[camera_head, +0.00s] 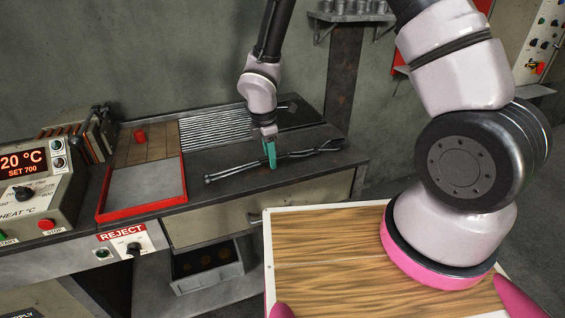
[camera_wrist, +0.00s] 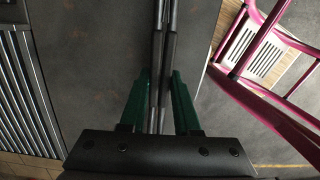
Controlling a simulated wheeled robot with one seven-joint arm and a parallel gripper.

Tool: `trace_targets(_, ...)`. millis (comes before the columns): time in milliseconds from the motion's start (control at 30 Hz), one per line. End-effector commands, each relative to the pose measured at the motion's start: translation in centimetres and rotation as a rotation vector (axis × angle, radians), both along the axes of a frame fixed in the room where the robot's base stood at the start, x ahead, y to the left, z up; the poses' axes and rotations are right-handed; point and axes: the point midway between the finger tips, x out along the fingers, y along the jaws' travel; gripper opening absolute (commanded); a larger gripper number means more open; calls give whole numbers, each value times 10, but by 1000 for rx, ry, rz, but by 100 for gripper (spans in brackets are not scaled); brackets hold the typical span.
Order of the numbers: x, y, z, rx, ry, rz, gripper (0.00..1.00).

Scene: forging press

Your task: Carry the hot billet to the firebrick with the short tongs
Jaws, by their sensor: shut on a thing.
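My gripper (camera_head: 269,154) has green fingers, which also show in the wrist view (camera_wrist: 158,95). It is shut on the dark tongs (camera_head: 232,169) at about the middle of their length. The tongs' two bars (camera_wrist: 170,45) run between the fingers in the wrist view. They lie along the grey bench top, low over it or on it; I cannot tell which. A small red cylinder (camera_head: 140,136), seemingly the billet, stands on a tan tiled surface (camera_head: 155,153), seemingly the firebrick, to the left. The tongs are apart from it.
A red-rimmed grey tray (camera_head: 143,184) lies in front of the tan tiles. A ribbed metal plate (camera_head: 215,131) is behind the tongs. A control box (camera_head: 35,190) reading 20 °C stands at the left. A wall shelf (camera_head: 350,17) is behind.

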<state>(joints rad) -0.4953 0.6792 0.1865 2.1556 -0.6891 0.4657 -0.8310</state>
Motion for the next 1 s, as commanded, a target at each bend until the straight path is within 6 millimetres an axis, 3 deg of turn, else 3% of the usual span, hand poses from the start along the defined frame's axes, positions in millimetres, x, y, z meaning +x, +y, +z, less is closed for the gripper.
trace_targets(700, 1, 0, 70, 1, -3, -2, 0)
trace_targets(1000, 0, 0, 86, 0, -1, -1, 0)
